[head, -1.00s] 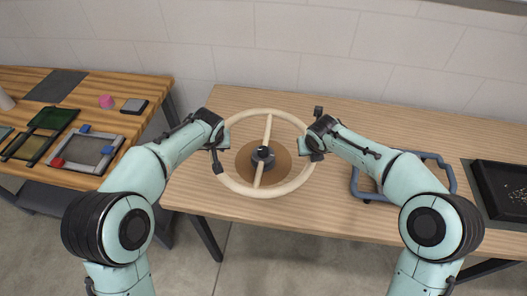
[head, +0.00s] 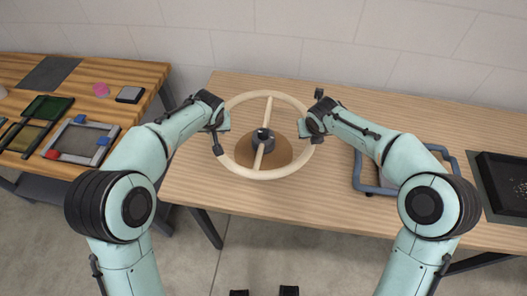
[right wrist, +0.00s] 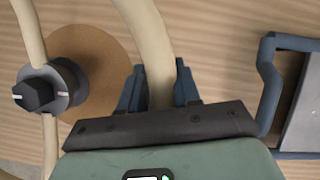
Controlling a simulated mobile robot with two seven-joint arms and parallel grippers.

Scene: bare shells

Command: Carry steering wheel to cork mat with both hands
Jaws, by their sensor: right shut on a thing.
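The steering wheel (head: 261,138) has a cream rim, one straight cream spoke bar and a dark hub. It is over the round brown cork mat (head: 283,155) on the wooden table, and partly covers it. My left gripper (head: 218,126) is at the rim's left side and appears shut on it. My right gripper (head: 312,128) is shut on the rim's right side. The right wrist view shows the rim between its blue fingers (right wrist: 158,90), with the cork mat (right wrist: 105,62) beyond to the left. I cannot tell whether the wheel touches the mat.
A blue-grey tubular frame (head: 372,189) and a black tray (head: 500,185) lie to the right on the table. A separate bench (head: 125,75) at the left holds a grey frame (head: 75,125), a pink object (head: 101,90) and other items. A pale wall stands behind.

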